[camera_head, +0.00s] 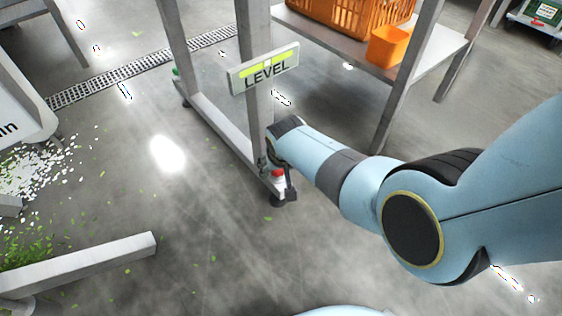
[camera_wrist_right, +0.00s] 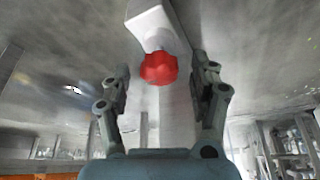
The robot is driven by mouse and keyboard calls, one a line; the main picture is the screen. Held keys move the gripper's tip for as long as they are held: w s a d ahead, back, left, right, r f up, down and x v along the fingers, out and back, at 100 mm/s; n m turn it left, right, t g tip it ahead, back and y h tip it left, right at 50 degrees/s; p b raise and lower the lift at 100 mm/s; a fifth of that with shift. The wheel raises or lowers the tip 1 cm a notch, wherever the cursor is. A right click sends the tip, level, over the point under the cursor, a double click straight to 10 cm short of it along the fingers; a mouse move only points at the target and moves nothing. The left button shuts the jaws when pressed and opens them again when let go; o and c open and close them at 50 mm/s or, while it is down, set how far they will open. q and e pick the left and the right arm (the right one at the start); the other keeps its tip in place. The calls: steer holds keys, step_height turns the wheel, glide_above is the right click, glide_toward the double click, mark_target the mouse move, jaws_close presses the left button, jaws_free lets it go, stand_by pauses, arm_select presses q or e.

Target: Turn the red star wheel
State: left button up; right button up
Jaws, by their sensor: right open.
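The red star wheel (camera_head: 277,173) sits low on the foot of a grey metal table leg in the head view. In the right wrist view the wheel (camera_wrist_right: 158,68) shows large, below a pale block on the leg. My right gripper (camera_head: 282,180) is down at this foot, partly hidden by my own wrist. In the wrist view its two fingers (camera_wrist_right: 163,78) are open, one on each side of the wheel, with visible gaps between fingers and wheel. My left gripper is not in view.
A "LEVEL" sign (camera_head: 264,70) with a yellow-green vial hangs on the frame just above my wrist. An orange crate (camera_head: 350,14) and a small orange bin (camera_head: 388,46) stand on a shelf behind. Floor left of the foot is open, with scattered leaf bits.

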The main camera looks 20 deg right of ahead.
steer(key=shift+d+n+y, duration=0.15)
steer(key=shift+n+y, duration=0.25)
steer(key=shift+n, duration=0.5)
steer(key=shift+f+n+y+b, duration=0.15)
steer(key=shift+n+y+b, duration=0.25)
steer(key=shift+n, duration=0.6)
arm_select(q)
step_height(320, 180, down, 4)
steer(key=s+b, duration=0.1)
steer(key=b, duration=0.1)
arm_select(e)
steer(key=n, duration=0.1)
steer(key=n+y, duration=0.1)
steer(key=n, duration=0.2)
steer(key=shift+s+d+r+g, duration=0.1)
steer(key=shift+d+r+g, duration=0.15)
steer(key=shift+g, duration=0.15)
arm_select(q)
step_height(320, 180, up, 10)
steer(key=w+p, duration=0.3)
steer(key=p, duration=0.5)
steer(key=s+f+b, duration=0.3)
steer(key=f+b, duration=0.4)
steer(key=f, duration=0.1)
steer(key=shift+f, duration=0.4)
arm_select(e)
steer(key=v, duration=1.1)
steer(key=shift+r, duration=0.3)
